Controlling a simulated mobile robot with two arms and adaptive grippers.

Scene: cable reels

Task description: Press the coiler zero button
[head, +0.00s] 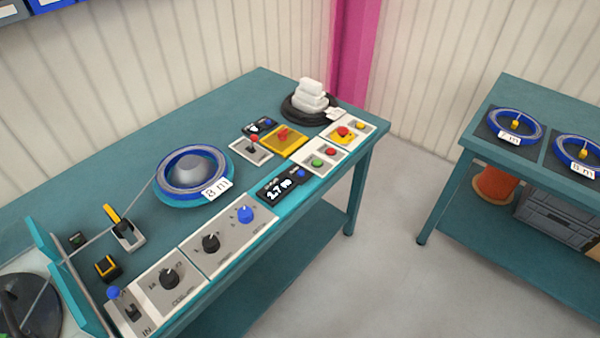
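A blue coiler reel (172,172) labelled 8 m sits on a round turntable on the teal bench, with a grey domed hub and a cable running from it to the left. A dark display (278,190) reading about 2.7 m is at the bench's front edge, with a small blue button (299,174) at its right end. A second small dark display (255,127) farther back also has a blue button (267,122). A larger blue knob (245,214) is on the grey control panel. I cannot read which one is marked zero. Neither gripper is in view.
Black knobs (169,279) and a switch (131,309) line the front edge. A lever (253,142), a yellow box with a red handle (284,138) and red and green buttons (325,157) stand right. A second bench (540,105) holds reels; clear floor lies between.

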